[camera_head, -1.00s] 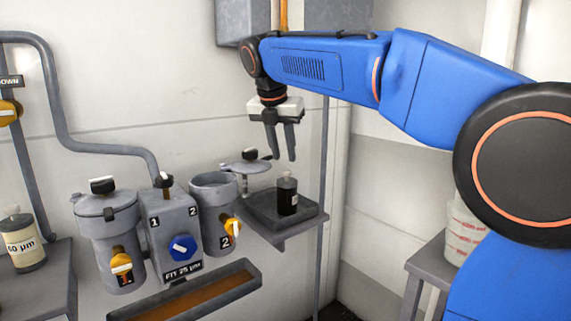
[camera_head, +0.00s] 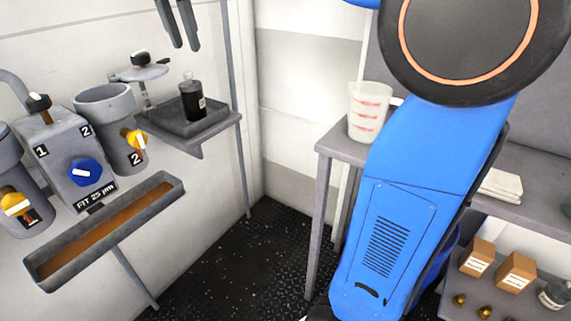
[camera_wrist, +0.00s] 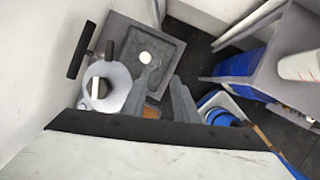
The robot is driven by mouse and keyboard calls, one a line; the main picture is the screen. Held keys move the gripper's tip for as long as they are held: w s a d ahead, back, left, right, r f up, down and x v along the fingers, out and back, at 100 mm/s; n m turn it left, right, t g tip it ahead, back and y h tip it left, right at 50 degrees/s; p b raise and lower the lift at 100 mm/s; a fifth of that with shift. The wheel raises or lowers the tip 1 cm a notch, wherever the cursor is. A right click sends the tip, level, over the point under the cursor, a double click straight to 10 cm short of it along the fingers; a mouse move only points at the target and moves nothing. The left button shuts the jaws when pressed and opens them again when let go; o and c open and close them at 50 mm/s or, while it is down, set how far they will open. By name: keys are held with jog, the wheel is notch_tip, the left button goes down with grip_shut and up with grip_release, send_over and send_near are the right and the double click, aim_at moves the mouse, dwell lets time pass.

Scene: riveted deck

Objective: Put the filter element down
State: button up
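The dark filter element (camera_head: 191,101), a black cylinder with a small label and a pale top knob, stands upright in the grey drip tray (camera_head: 148,124) on the wall. In the wrist view its pale top (camera_wrist: 145,57) shows from above inside the tray (camera_wrist: 119,24). My gripper (camera_head: 183,46) is at the top edge of the head view, above the filter element and apart from it. Its two fingers are spread with nothing between them; the wrist view shows the gap too (camera_wrist: 163,86). The rest of the gripper is out of the head view.
Left of the tray are an uncovered filter housing marked 2 (camera_head: 106,103), a lid on a swing arm (camera_head: 138,72) and a blue valve knob (camera_head: 85,172). A long trough (camera_head: 157,195) lies below. A measuring jug (camera_head: 368,112) stands on the right table.

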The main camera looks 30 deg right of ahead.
jog(key=s+d+f+m, duration=0.3)
jog(key=s+f+m, duration=0.5)
jog(key=f, duration=0.3)
jog(key=s+d+f+m+y, duration=0.1)
jog(key=s+d+f+m, duration=0.1)
jog(key=s+f+m, duration=0.7)
jog(key=s+d+f+m+t+y, duration=0.1)
jog(key=s+d+f+m, duration=0.2)
jog(key=s+f+m, duration=0.5)
jog(key=s+f, duration=0.3)
jog(key=f, duration=0.1)
jog(key=shift+s+d+f+m, duration=0.25)
jog(key=shift+d+f+m, duration=0.1)
jog(key=shift+m, duration=0.05)
